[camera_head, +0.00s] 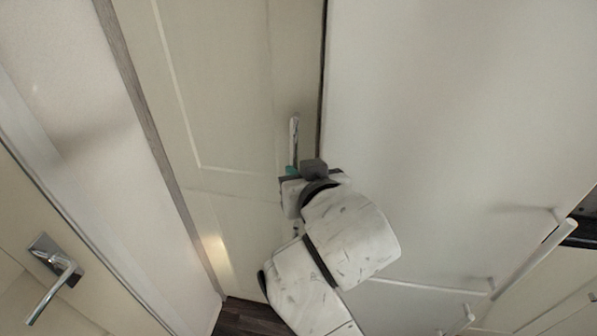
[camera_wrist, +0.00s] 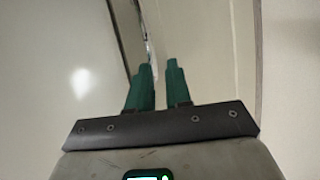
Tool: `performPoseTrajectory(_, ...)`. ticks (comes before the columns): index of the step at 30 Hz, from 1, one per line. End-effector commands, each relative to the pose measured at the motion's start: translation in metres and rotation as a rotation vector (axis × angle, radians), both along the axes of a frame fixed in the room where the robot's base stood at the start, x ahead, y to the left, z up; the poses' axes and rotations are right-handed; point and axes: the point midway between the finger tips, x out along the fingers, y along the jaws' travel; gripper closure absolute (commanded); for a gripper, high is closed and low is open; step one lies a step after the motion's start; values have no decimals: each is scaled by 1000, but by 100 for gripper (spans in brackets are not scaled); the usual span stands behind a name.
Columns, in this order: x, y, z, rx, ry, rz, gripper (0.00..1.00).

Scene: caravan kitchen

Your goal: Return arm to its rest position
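My arm reaches up from the bottom of the head view, bent at a joint, toward a cream cabinet door (camera_head: 222,90). My gripper (camera_head: 291,170) is close to the lower end of that door's upright metal handle (camera_head: 294,138). In the wrist view my gripper (camera_wrist: 161,75) shows two green fingers with a narrow gap between them, and nothing is visible in the gap. The handle (camera_wrist: 149,48) shows beyond the left finger's tip. I cannot tell whether a finger touches it.
A large pale panel (camera_head: 430,120) stands close on the right of my arm. Bar handles (camera_head: 535,255) stick out at the lower right. A door lever (camera_head: 52,280) is at the lower left. A little dark floor (camera_head: 245,318) shows at the bottom.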

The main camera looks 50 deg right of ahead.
Motion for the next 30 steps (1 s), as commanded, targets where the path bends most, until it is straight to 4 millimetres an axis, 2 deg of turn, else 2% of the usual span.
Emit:
performPoseTrajectory(10,0,0,0,0,0,0,81)
performPoseTrajectory(13,-3,-1,-19,2,60,16,81)
performPoseTrajectory(14,-5,-1,-31,4,97,27,81)
performPoseTrajectory(17,-20,-1,-82,19,260,78,81)
performPoseTrajectory(20,-48,2,-145,52,467,153,81)
performPoseTrajectory(21,-62,4,-168,70,546,185,81)
performPoseTrajectory(24,-102,12,-222,125,732,268,81)
performPoseTrajectory(27,-142,21,-262,184,880,345,81)
performPoseTrajectory(30,-174,31,-287,235,982,406,81)
